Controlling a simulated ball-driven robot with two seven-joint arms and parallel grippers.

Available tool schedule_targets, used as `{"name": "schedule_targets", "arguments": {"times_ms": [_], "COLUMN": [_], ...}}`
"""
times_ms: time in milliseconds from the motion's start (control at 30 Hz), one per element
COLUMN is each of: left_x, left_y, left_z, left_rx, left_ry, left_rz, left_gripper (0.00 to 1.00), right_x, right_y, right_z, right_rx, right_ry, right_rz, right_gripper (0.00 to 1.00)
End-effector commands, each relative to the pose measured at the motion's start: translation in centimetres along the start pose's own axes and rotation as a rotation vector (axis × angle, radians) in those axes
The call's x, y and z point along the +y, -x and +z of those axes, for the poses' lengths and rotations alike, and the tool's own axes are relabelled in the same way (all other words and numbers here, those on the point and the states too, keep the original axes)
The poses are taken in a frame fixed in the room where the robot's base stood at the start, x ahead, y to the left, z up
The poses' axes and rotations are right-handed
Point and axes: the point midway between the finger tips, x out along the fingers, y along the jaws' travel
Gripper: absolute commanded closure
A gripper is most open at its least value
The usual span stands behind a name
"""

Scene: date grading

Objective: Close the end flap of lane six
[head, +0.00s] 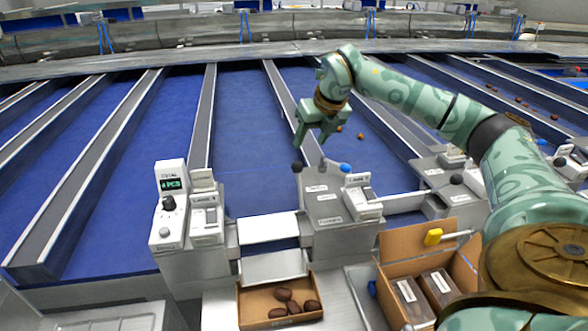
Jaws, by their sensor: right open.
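My right gripper (313,137) hangs fingers-down over the end of a lane divider. It is open with nothing between its fingers. Just below it are a black ball knob (297,167) and a blue ball knob (345,168) near a grey housing (323,205); I see no clear contact with either. A pale flap plate (268,228) spans the end of the middle blue lane (250,150), with a sloping metal chute (274,265) below it. I cannot read the lane numbers, so which flap is lane six is unclear. My left gripper is not in view.
A cardboard tray (243,307) with several dark dates sits under the chute. An open carton (405,247) with packs and a yellow-headed tool (433,237) stands right, near my arm. A display box (169,207) stands left. Small orange-brown dates (360,136) lie on the right lane.

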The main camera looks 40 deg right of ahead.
Motion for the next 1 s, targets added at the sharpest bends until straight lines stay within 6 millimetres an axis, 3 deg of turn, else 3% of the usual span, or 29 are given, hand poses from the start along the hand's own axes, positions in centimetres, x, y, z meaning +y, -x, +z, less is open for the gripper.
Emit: {"name": "schedule_targets", "arguments": {"times_ms": [100, 300, 500, 933, 1000], "left_x": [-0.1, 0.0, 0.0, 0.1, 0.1], "left_y": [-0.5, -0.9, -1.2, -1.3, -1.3], "left_z": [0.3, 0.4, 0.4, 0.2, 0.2], "left_rx": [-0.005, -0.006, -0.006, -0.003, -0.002], "left_ry": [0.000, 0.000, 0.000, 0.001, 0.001], "left_rz": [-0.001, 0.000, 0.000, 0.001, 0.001], "left_gripper": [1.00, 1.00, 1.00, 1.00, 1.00], "right_x": [0.1, 0.2, 0.2, 0.2, 0.2], "right_y": [-3.4, -8.3, -11.6, -12.7, -12.7], "right_z": [-0.2, -0.2, -0.1, -0.1, -0.1], "right_rx": [0.006, 0.004, 0.002, 0.001, 0.001], "right_ry": [0.002, 0.001, 0.002, 0.003, 0.003], "right_rz": [0.001, 0.003, 0.004, 0.003, 0.003], "right_gripper": [0.49, 0.49, 0.49, 0.49, 0.69]}}
